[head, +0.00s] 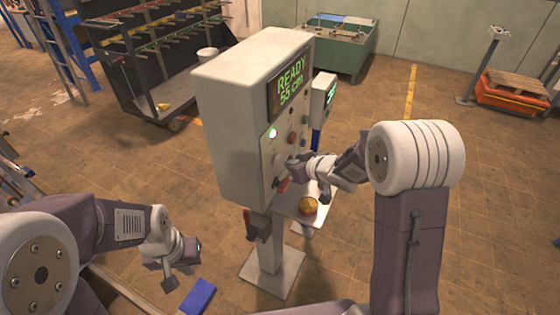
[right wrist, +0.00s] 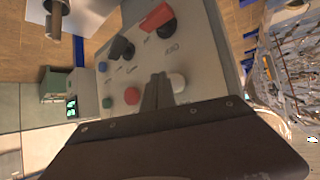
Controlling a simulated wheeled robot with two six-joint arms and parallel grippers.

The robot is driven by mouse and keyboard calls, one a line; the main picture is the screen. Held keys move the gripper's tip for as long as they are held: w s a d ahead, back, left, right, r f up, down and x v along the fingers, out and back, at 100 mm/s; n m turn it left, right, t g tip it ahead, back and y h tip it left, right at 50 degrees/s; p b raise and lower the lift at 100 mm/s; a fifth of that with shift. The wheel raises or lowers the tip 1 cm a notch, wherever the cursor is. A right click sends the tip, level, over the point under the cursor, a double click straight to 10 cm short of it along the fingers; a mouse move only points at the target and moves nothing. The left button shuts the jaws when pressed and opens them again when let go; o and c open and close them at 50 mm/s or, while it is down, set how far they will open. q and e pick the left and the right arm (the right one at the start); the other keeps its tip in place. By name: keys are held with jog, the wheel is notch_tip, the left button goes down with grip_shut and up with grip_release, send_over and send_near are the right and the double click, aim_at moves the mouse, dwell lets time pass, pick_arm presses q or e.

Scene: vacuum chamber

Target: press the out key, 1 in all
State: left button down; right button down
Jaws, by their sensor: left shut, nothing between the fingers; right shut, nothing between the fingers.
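The grey control box (head: 235,120) stands on a post, its display (head: 290,82) reading READY 55 cm in green. Its panel (right wrist: 200,50) carries a red button (right wrist: 132,95), a whitish button (right wrist: 178,82), teal buttons (right wrist: 108,102), a dark knob (right wrist: 122,48) and a red-and-black switch (right wrist: 158,18). The labels are too small to read, so I cannot tell which is the out key. My right gripper (head: 293,168) is shut and empty at the panel, its fingertips (right wrist: 158,77) between the red and whitish buttons; contact is unclear. My left gripper (head: 172,276) is shut and empty, low left of the box.
A yellow-topped knob (head: 308,206) sits on a small shelf under the box. A smaller display unit (head: 323,98) stands behind. A dark rack (head: 145,70) and a green bench (head: 335,45) are further back. A blue object (head: 198,296) lies near my left gripper.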

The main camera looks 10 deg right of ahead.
jog(key=shift+a, duration=0.15)
dwell(0.6)
jog(key=shift+w+a, duration=0.25)
